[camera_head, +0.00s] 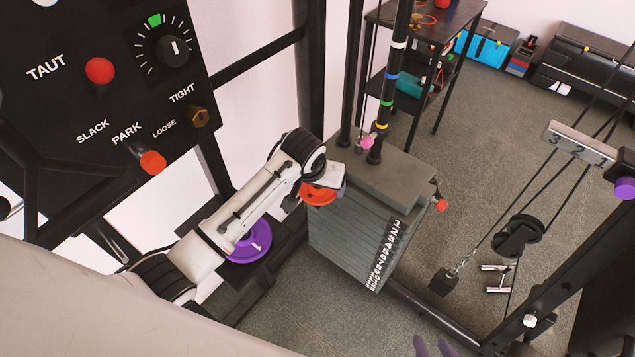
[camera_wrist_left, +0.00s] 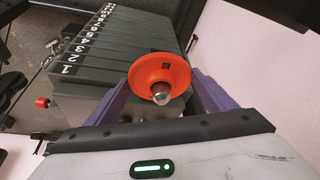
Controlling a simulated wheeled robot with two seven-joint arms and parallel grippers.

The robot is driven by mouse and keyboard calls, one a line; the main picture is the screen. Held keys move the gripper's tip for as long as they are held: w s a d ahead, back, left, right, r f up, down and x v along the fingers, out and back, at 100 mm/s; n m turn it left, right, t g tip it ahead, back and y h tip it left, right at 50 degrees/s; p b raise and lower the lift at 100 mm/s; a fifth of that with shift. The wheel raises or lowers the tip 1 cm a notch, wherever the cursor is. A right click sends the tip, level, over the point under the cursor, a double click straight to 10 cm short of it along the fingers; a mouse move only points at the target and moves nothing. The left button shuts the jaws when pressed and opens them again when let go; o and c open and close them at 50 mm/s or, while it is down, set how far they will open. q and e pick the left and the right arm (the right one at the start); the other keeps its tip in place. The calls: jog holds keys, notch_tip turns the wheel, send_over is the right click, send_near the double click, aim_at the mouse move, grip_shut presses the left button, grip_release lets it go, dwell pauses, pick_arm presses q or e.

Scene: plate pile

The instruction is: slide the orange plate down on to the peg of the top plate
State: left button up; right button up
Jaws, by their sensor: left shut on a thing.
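The orange plate (camera_head: 318,196) is at the upper left edge of the grey weight stack, beside its top plate (camera_head: 385,175). My left gripper (camera_head: 325,188) is shut on it. In the left wrist view the orange plate (camera_wrist_left: 150,68) sits between the two purple fingers, its marked face toward the camera. A metal tip (camera_wrist_left: 161,97) shows at the plate's middle; I cannot tell whether it is the peg through the hole or how far down the plate sits. My right gripper (camera_head: 432,346) shows only as two separated purple fingertips at the bottom edge, empty.
A purple plate (camera_head: 253,243) lies on a black ledge under my left arm. A red-tipped pin (camera_head: 440,205) sticks out at the stack's right. A control panel (camera_head: 110,80) stands at upper left.

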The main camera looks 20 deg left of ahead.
pick_arm(q)
jog(key=shift+f, duration=0.1)
dwell(0.4)
jog(key=shift+w+f, duration=0.1)
jog(key=shift+f, duration=0.5)
jog(key=shift+s+f, duration=0.2)
dwell(0.4)
jog(key=o, duration=1.7)
jog(key=v, duration=1)
jog(key=shift+r, duration=0.15)
jog(key=shift+s, duration=0.1)
